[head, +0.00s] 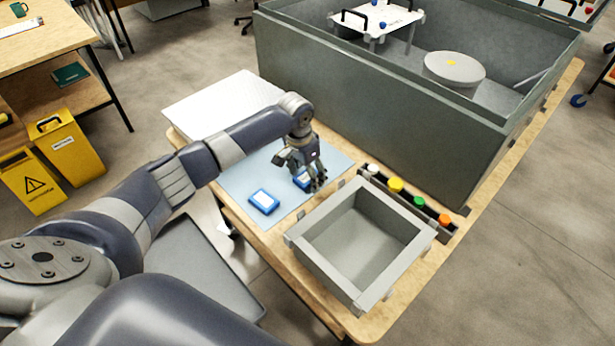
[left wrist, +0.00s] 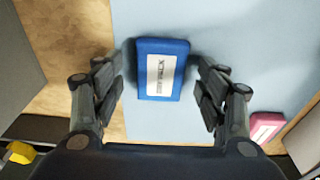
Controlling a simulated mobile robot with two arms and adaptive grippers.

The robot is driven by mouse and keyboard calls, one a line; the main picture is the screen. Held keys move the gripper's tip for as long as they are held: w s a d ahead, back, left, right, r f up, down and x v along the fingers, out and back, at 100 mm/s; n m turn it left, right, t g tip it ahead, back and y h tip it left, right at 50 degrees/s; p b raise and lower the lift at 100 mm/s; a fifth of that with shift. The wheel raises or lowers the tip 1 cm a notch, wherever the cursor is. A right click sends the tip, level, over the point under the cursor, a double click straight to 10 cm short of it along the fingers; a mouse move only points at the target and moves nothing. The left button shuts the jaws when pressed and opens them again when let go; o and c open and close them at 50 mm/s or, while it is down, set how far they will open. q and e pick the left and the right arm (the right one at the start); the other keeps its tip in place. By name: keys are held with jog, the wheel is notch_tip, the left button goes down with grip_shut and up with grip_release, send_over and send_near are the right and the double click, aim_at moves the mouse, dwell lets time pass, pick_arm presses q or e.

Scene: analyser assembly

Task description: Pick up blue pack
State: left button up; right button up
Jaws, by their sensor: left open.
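A blue pack (head: 301,181) with a white label lies on the light blue mat (head: 235,180), partly hidden by my left gripper (head: 316,183) in the head view. In the left wrist view the blue pack (left wrist: 162,62) shows between the two open fingers of my left gripper (left wrist: 160,88), with a gap on each side. A second blue pack (head: 264,201) lies on the mat to the left of the gripper in the head view. My right gripper is not in view.
A pink pack (left wrist: 266,126) lies at the lower right in the left wrist view. An empty grey bin (head: 392,274) stands in front. A rack (head: 448,229) with coloured caps sits beside it. A large grey-green enclosure (head: 375,120) stands behind.

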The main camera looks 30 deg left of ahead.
pick_arm(q)
jog(key=c, duration=1.1)
jog(key=shift+c, duration=0.2)
